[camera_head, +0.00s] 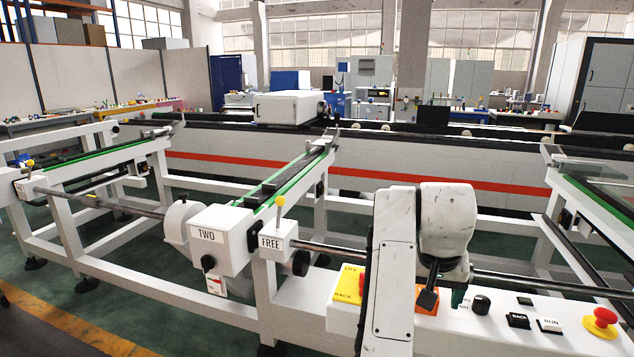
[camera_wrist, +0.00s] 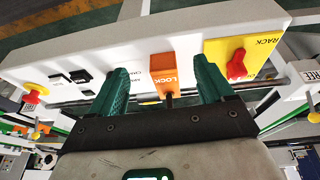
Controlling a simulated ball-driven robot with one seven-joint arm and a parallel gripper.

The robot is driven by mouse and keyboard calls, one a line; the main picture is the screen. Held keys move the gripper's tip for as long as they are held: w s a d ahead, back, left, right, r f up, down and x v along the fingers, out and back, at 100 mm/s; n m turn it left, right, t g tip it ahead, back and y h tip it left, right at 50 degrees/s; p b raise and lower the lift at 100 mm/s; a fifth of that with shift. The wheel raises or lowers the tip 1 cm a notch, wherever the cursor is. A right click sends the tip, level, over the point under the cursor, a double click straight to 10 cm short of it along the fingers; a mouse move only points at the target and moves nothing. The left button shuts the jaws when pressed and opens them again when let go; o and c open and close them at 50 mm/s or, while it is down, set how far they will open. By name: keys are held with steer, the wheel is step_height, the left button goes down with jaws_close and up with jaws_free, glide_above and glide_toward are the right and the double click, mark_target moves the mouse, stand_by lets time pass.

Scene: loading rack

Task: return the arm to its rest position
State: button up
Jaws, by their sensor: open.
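My gripper (camera_wrist: 160,66) shows in the wrist view with its two green fingers spread apart and nothing between them. Beyond the fingers is the white control panel (camera_wrist: 60,62), with the orange LOCK plate (camera_wrist: 166,68) and its dark lever seen between the fingertips. In the head view my gripper (camera_head: 442,299) hangs low over the panel (camera_head: 452,326), below my white arm. It partly hides the orange plate (camera_head: 427,308). Whether the fingers touch the panel cannot be told.
The panel also carries a yellow RACK plate (camera_wrist: 256,48) with a red knob, black BACK (camera_head: 518,320) and white RUN (camera_head: 550,325) buttons, and a red mushroom button (camera_head: 602,317). A rail runs behind it. A conveyor arm marked TWO (camera_head: 207,236) stands at left.

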steer(key=s+d+f+n+h, duration=0.1)
steer(key=s+d+f, duration=0.5)
steer(key=s+f, duration=0.35)
steer(key=s+d+f, duration=0.6)
steer(key=s+f, duration=0.2)
steer(key=f, duration=0.2)
steer(key=s+a+f, duration=0.1)
steer(key=s+f, duration=0.1)
steer(key=s, duration=0.6)
steer(key=s+a+f+n+g+y, duration=0.1)
steer(key=s+a+f, duration=0.1)
steer(key=s, duration=0.6)
steer(key=s+a+f+n+g+y, duration=0.1)
steer(key=s+f, duration=0.3)
steer(key=s, duration=0.4)
steer(key=shift+a+f, duration=0.2)
steer(key=shift+a, duration=0.55)
